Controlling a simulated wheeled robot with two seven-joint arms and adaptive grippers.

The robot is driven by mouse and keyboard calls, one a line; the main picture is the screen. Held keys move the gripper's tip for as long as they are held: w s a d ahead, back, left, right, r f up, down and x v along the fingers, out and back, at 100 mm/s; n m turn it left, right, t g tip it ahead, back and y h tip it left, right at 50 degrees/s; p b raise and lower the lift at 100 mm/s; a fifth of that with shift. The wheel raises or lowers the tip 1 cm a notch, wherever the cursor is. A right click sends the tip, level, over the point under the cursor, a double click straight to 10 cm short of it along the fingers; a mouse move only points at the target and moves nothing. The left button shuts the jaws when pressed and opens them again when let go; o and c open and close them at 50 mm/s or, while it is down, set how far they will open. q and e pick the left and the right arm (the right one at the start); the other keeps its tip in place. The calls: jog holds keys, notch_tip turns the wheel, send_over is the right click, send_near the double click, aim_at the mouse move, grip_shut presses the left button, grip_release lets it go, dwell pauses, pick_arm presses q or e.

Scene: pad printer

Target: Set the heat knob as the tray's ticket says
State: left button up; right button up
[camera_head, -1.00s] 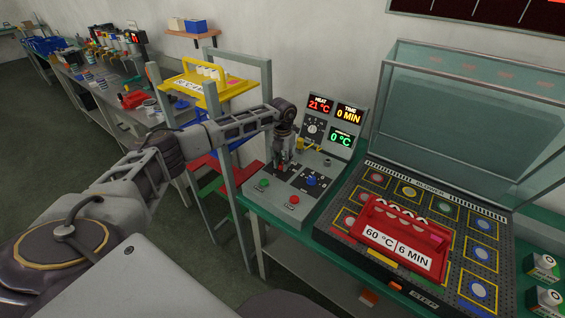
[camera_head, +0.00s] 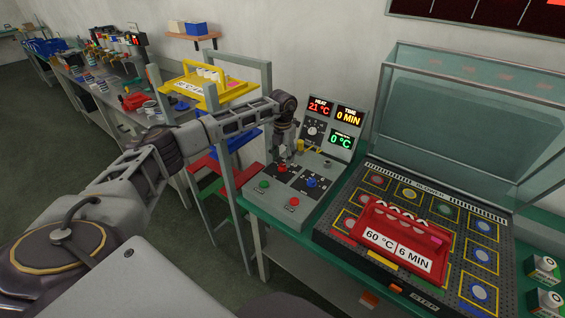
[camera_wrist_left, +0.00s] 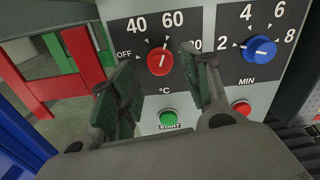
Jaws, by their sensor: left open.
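The red tray (camera_head: 370,222) stands on the dryer bed, its ticket (camera_head: 399,250) reading "60 °C" and "6 MIN". The red heat knob (camera_wrist_left: 160,61) is on the control panel, with marks OFF, 40, 60 and 80 around it. Its white pointer aims up and slightly right, towards 60. The knob also shows in the head view (camera_head: 283,168). My left gripper (camera_wrist_left: 160,75) is open, its green-padded fingers on either side of the knob in the wrist view, apparently apart from it. In the head view, my left gripper (camera_head: 284,157) hangs above the panel.
The blue minute knob (camera_wrist_left: 260,49) points towards 2. The green START button (camera_wrist_left: 168,119) and a red button (camera_wrist_left: 241,107) lie nearer. The display panel (camera_head: 331,124) reads heat 21 °C, time 0 MIN and a green 0 °C. A raised clear lid (camera_head: 465,130) stands behind the dryer.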

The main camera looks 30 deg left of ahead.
aim_at(282, 165)
pick_arm(q)
notch_tip(282, 165, up, 8)
jog(key=shift+r, duration=0.25)
jog(key=shift+s+f, duration=0.1)
dwell(0.8)
